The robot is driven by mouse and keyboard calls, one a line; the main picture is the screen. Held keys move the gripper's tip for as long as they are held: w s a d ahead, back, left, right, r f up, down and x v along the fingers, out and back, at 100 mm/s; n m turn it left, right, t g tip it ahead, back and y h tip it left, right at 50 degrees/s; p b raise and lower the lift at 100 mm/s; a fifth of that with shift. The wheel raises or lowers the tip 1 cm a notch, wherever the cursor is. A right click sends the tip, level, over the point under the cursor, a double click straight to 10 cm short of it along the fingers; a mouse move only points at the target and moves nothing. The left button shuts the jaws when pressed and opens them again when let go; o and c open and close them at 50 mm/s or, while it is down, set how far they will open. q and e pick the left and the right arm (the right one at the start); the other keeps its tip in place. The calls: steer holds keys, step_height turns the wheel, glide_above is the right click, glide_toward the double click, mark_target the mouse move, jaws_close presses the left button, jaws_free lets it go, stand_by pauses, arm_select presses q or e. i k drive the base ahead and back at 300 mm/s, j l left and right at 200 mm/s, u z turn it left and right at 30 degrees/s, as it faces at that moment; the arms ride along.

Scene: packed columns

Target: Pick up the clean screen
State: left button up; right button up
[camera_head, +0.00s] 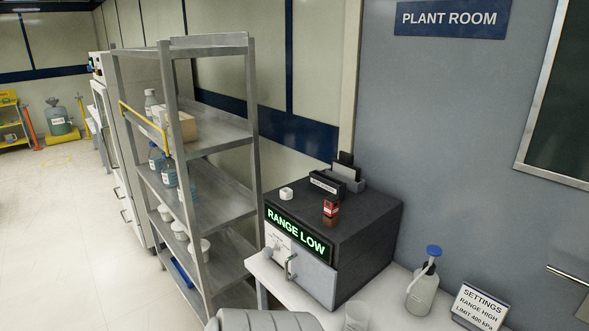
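No object is plainly marked as the clean screen. A dark holder (347,180) with upright dark plates stands on top of the black box-shaped instrument (365,230). A dark piece with a pale label (326,183) is at the front of this group. I cannot tell whether any of these is the screen. A small red item (330,207) and a small white round item (286,194) sit on the instrument's top. Its green display (297,232) reads "RANGE LOW". Neither of my grippers is in view.
The instrument stands on a white bench (392,292). A blue-topped bottle (423,284), a clear beaker (357,315) and a settings sign (480,307) are on the bench. A metal shelf (205,187) with bottles and cups stands left. Open floor (60,240) lies beyond it.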

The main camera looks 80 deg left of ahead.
mark_target(344, 167)
steer(key=u, duration=2.2)
